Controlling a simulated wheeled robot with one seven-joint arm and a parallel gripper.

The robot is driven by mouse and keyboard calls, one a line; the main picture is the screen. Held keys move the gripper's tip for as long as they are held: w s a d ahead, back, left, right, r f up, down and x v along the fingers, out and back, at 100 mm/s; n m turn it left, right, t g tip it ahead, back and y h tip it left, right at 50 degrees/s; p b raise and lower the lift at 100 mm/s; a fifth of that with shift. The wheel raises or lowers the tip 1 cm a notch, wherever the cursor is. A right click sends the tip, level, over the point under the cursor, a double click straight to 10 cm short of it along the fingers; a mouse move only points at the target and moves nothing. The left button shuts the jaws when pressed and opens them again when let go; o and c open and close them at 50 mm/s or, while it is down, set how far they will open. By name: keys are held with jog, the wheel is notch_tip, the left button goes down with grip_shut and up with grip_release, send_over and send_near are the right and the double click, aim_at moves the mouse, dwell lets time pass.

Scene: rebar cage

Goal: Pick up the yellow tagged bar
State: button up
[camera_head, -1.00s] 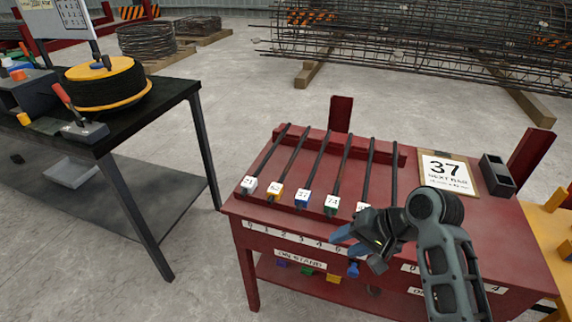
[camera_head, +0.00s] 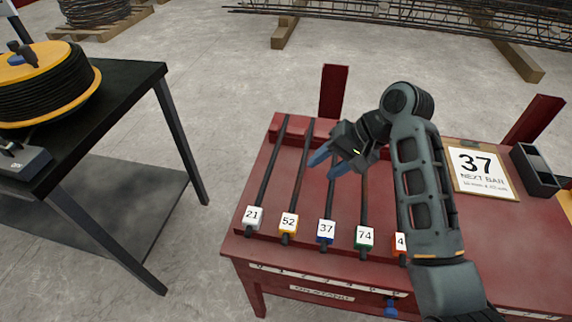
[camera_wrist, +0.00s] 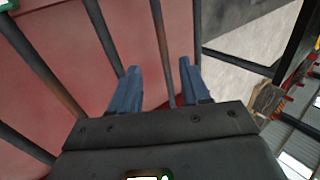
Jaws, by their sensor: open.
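The yellow tagged bar (camera_head: 298,180) lies on the red stand, second from the left. Its tag reads 52 and has a yellow edge at the near end. My gripper (camera_head: 328,164) is open and empty above the bars, just right of the yellow tagged bar's upper part in the head view. In the wrist view my gripper (camera_wrist: 158,66) shows two blue fingers apart, with a dark bar (camera_wrist: 160,40) showing between them. No tag shows on that bar, so I cannot tell which one it is.
Bars tagged 21 (camera_head: 254,217), 37 (camera_head: 326,230) and 74 (camera_head: 364,237) lie close by. A sign reading 37 NEXT BAR (camera_head: 482,172) and a dark tray (camera_head: 536,172) are at the right. A black table (camera_head: 110,110) stands left, across a floor gap.

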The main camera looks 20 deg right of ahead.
aim_at(301, 179)
jog(key=x, duration=0.5)
jog(key=w+x, duration=0.1)
jog(key=x, duration=0.2)
jog(key=shift+d, duration=0.25)
grip_shut()
jog(key=shift+r, duration=0.1)
dwell(1.1)
